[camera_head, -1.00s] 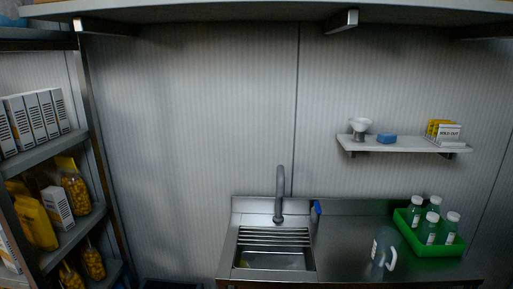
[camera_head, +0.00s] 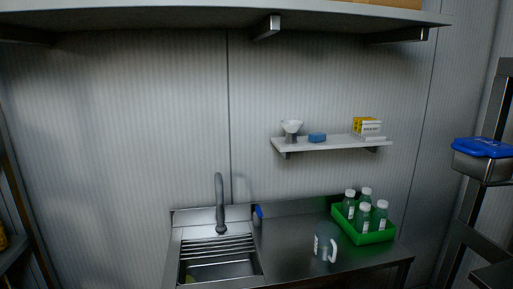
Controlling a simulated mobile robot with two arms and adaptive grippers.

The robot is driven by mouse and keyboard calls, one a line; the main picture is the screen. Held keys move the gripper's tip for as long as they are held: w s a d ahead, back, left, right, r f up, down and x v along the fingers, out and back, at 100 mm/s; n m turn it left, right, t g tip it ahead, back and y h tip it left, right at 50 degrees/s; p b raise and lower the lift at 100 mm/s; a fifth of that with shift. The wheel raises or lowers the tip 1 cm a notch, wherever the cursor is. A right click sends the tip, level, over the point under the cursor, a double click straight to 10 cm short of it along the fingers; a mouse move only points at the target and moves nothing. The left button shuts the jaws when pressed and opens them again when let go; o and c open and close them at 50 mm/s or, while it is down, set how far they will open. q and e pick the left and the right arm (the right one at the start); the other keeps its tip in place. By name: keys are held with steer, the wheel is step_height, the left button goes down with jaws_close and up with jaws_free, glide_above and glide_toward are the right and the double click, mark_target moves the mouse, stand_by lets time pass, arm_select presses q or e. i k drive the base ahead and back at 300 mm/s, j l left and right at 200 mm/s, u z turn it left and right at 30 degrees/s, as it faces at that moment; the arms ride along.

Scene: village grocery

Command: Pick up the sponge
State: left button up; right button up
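A small blue block (camera_head: 317,138) that looks like a sponge lies on the white wall shelf (camera_head: 345,145), between a white cup-like thing and yellow boxes. A small yellow-green thing (camera_head: 189,279) shows at the lower left of the steel sink (camera_head: 225,271); it is too small to tell what it is. A blue thing (camera_head: 259,212) stands at the back of the sink, right of the faucet. Neither of my grippers is in view.
A steel counter (camera_head: 290,240) holds a clear jug (camera_head: 325,243) and a green tray (camera_head: 376,237) of several bottles. A faucet (camera_head: 219,203) rises behind the sink. A large shelf (camera_head: 150,15) overhangs the top. A rack with a blue-lidded box (camera_head: 481,160) stands at right.

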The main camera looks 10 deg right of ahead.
mark_target(318, 136)
steer(key=l+z, duration=0.15)
steer(key=z, duration=0.95)
